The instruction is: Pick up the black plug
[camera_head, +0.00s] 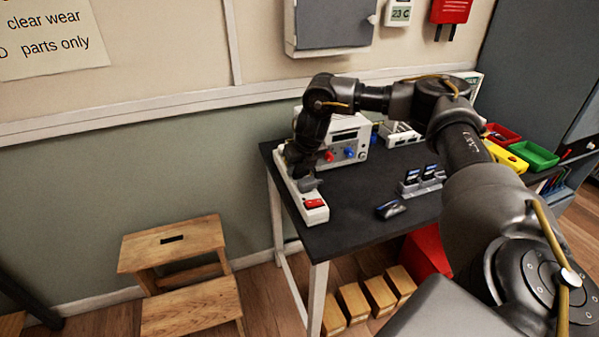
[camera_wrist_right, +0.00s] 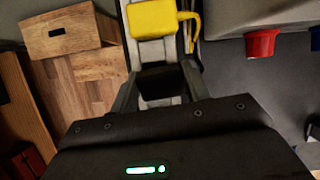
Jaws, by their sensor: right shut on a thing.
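A white power strip (camera_head: 315,212) with a red switch lies along the left edge of the dark table. My right gripper (camera_head: 300,170) is over the strip in the head view, pointing down. In the right wrist view its fingers are shut on the black plug (camera_wrist_right: 160,84), which sits between them over the strip. I cannot tell whether the plug is still seated in its socket. A yellow plug (camera_wrist_right: 152,20) with a yellow cable is in the strip just beyond the black one. My left gripper is not in view.
A white power supply box (camera_head: 347,139) with red and blue terminals stands close beside the strip. A wooden step stool (camera_head: 188,262) stands left of the table.

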